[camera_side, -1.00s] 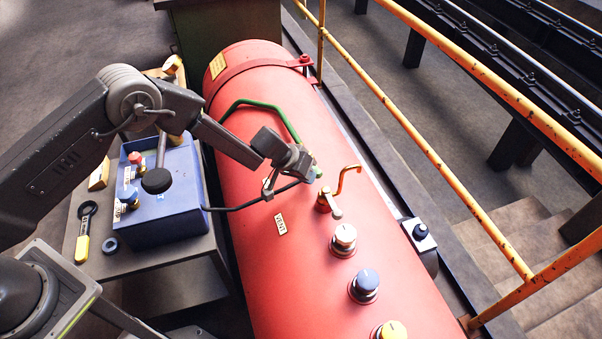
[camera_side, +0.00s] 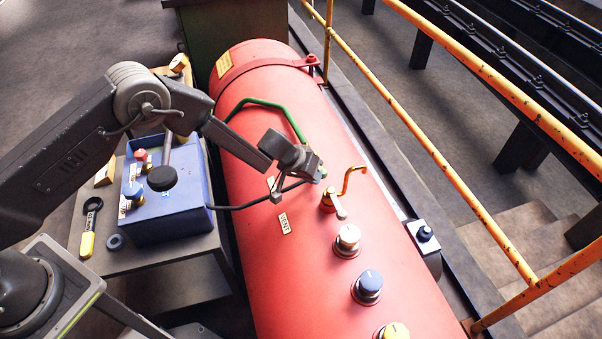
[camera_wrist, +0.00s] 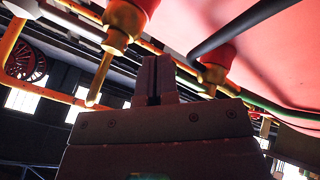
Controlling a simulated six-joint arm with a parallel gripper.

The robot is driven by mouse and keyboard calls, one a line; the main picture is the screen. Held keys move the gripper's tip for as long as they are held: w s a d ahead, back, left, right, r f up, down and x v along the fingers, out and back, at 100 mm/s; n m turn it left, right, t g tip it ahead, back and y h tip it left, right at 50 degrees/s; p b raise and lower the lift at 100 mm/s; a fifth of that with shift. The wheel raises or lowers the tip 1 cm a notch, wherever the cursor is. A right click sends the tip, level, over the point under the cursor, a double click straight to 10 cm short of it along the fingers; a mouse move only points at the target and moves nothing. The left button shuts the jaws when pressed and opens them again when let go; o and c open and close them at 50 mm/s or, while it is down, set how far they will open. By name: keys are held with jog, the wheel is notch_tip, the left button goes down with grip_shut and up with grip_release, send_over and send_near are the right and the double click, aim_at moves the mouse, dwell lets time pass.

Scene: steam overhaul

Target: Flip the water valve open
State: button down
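I cannot tell for sure which fitting is the water valve. A green pipe (camera_side: 262,103) runs over the red tank (camera_side: 250,130) and ends at my gripper (camera_side: 318,170), which hides most of the fitting there. In the wrist view, my gripper's fingers (camera_wrist: 154,80) are together with only a thin dark slit between them, and nothing shows in it. A brass fitting (camera_wrist: 213,76) stands beyond the fingers at the right. Another brass fitting (camera_wrist: 122,28) with a thin brass lever is at the upper left. No contact with either shows.
A brass valve with an orange bent pipe (camera_side: 347,182) stands close to the right of my gripper. White (camera_side: 348,238), blue (camera_side: 368,285) and yellow knobs follow toward the front. A black hose (camera_side: 250,204) runs from the blue box (camera_side: 160,215). A yellow railing (camera_side: 440,155) lies right.

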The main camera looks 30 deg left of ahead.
jog(key=s+a+r, duration=0.1)
jog(key=s+r, duration=0.7)
jog(key=r, duration=0.1)
jog(key=shift+s+a, duration=0.2)
jog(key=shift+s, duration=0.2)
